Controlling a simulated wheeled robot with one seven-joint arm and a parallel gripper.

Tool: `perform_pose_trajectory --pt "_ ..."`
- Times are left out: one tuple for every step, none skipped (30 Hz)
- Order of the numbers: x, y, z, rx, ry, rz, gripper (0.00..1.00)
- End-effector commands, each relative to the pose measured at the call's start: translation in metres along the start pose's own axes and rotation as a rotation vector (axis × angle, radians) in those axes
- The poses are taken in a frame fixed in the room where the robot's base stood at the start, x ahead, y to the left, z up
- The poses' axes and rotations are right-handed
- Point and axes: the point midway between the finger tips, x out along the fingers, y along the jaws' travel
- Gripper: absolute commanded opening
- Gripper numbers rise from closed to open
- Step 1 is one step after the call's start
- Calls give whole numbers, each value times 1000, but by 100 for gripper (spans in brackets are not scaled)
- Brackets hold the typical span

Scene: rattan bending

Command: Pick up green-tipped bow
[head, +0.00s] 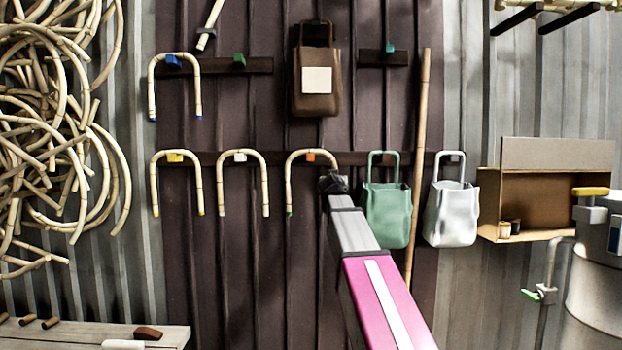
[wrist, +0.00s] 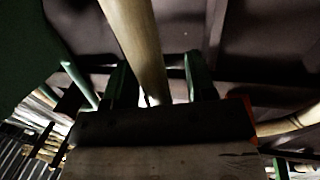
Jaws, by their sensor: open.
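The green-tipped bow (head: 290,185) is a pale cane arch hanging over an orange peg (head: 311,155) on the lower rail. Its left leg ends in a green tip; its right leg is mostly hidden behind my gripper (head: 333,182). My gripper is at that right leg, just left of the green bag. In the wrist view the fingers of my gripper (wrist: 160,90) stand apart, with a thick pale cane (wrist: 138,45) running between them. I see no clear grip on it. An orange edge (wrist: 250,108) shows to the right.
A yellow-peg bow (head: 154,185) and a white-peg bow (head: 220,185) hang to the left. A blue-tipped bow (head: 152,95) hangs above. The green bag (head: 387,215) hangs close right of my gripper, then a tall cane pole (head: 419,150) and a white bag (head: 451,215).

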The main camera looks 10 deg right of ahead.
Motion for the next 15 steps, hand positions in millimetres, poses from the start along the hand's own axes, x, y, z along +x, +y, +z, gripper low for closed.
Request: perform_pose_trajectory --pt "1 0 0 0 0 0 51" --pt "1 0 0 0 0 0 51" --pt "0 0 0 0 0 0 51" --pt "0 0 0 0 0 0 51" --pt "0 0 0 0 0 0 51" --pt "0 0 0 0 0 0 45" --pt "0 0 0 0 0 0 35" --pt "0 0 0 0 0 0 25" --pt "0 0 0 0 0 0 12" --pt "0 0 0 0 0 0 2" --pt "0 0 0 0 0 0 0" --pt "0 0 0 0 0 0 0" --pt "0 0 0 0 0 0 0" --pt "0 0 0 0 0 0 0" --pt "0 0 0 0 0 0 0"
